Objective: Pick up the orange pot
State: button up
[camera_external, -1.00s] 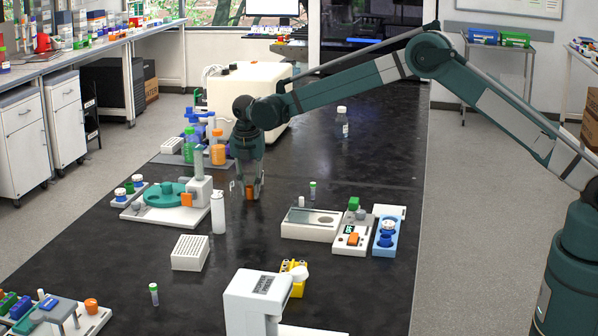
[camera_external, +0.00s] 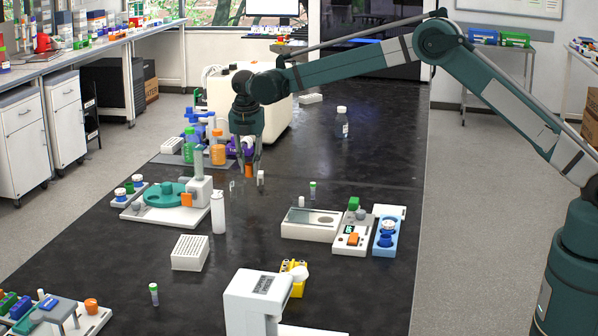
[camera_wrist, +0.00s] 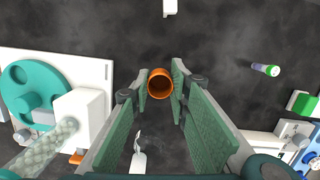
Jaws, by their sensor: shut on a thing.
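The orange pot (camera_external: 249,171) is a small open-topped cup. My gripper (camera_external: 249,165) points down and is shut on it, holding it above the black bench. In the wrist view the pot (camera_wrist: 160,84) sits between the tips of the two green-padded fingers (camera_wrist: 159,90), and I look into its open mouth. The pot is partly covered by the fingertips in the external view.
A teal round device on a white base (camera_external: 165,202) and a white bottle (camera_external: 218,212) stand nearby at the left. A small white block (camera_external: 261,177) is just right of the pot. Instruments (camera_external: 311,223) stand at the front right.

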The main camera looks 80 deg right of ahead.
jog(key=shift+r, duration=0.85)
